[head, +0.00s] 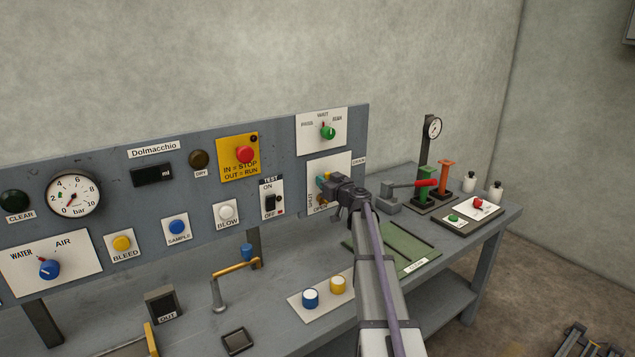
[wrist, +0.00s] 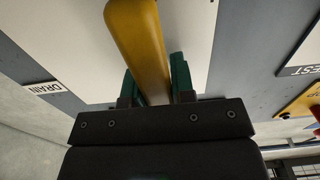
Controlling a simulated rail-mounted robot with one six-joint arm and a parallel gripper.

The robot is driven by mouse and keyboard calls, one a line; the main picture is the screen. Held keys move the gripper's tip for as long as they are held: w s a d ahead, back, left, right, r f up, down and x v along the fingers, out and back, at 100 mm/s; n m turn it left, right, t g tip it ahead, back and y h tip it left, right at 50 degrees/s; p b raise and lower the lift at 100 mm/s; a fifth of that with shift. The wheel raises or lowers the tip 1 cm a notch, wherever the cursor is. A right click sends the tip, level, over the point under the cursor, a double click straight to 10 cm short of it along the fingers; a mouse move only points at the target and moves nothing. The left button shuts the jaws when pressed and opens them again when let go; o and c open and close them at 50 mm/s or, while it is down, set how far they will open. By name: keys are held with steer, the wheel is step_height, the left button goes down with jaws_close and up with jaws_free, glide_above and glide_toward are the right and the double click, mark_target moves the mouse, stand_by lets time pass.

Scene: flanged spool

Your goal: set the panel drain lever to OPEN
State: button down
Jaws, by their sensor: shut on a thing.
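The drain lever is a yellow bar (wrist: 138,40) in the wrist view, running from the top of the picture down between my fingers. My gripper (wrist: 157,80) has its two green fingertips on either side of the lever and is shut on it. In the head view my gripper (head: 324,186) is at the white drain plate (head: 338,163) on the right part of the panel. It covers most of the lever and part of the plate's lettering there. A DRAIN label (wrist: 43,87) shows at the left in the wrist view.
Above the drain plate is a plate with a green knob (head: 327,132). The TEST switch (head: 270,200) and the red stop button (head: 244,154) are to the left. A green board (head: 405,258) lies below my arm.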

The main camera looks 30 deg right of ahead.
stand_by(0.3)
steer(key=c, duration=1)
jaws_free()
steer(key=shift+o, duration=0.2)
steer(key=s+d, duration=0.1)
steer(key=s, duration=0.9)
steer(key=shift+s, duration=0.4)
